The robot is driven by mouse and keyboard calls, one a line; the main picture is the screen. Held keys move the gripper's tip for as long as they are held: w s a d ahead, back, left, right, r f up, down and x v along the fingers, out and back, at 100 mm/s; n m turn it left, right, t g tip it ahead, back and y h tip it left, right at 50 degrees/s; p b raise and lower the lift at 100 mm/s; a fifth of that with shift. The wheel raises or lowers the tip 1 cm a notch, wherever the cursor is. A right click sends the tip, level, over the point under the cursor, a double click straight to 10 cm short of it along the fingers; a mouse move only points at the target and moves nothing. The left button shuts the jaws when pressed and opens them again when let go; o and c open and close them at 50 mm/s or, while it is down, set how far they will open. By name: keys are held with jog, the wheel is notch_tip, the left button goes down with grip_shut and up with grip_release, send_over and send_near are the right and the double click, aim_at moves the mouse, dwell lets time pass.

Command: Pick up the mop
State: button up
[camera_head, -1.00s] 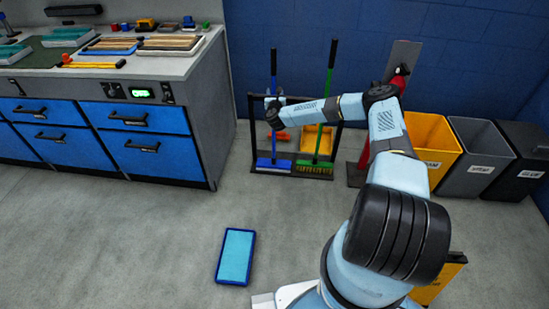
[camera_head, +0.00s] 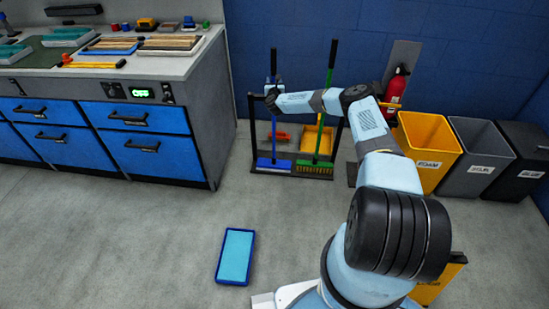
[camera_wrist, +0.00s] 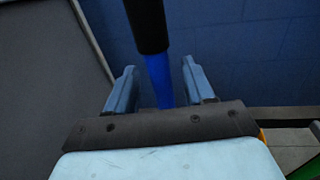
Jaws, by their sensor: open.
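The mop, with a blue head (camera_head: 273,164) and a blue shaft with a black upper grip, stands upright in a dark rack by the wall. Its black grip and blue shaft (camera_wrist: 158,78) also show in the wrist view. My gripper (camera_head: 272,92) is at the upper part of the handle in the head view, hiding a piece of it. In the wrist view my gripper (camera_wrist: 159,88) is open, one finger on each side of the shaft, with gaps on both sides. The lower shaft is hidden behind my gripper there.
A green broom (camera_head: 316,166) stands in the rack (camera_head: 340,135) right of the mop, with a yellow dustpan behind. A grey workbench (camera_head: 214,100) is at left, bins (camera_head: 430,150) at right. A blue tray (camera_head: 235,256) lies on otherwise clear floor.

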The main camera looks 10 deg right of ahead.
jog(key=shift+w+d, duration=0.1)
jog(key=shift+w, duration=0.55)
jog(key=shift+c, duration=0.5)
grip_shut()
jog(key=shift+r, duration=0.1)
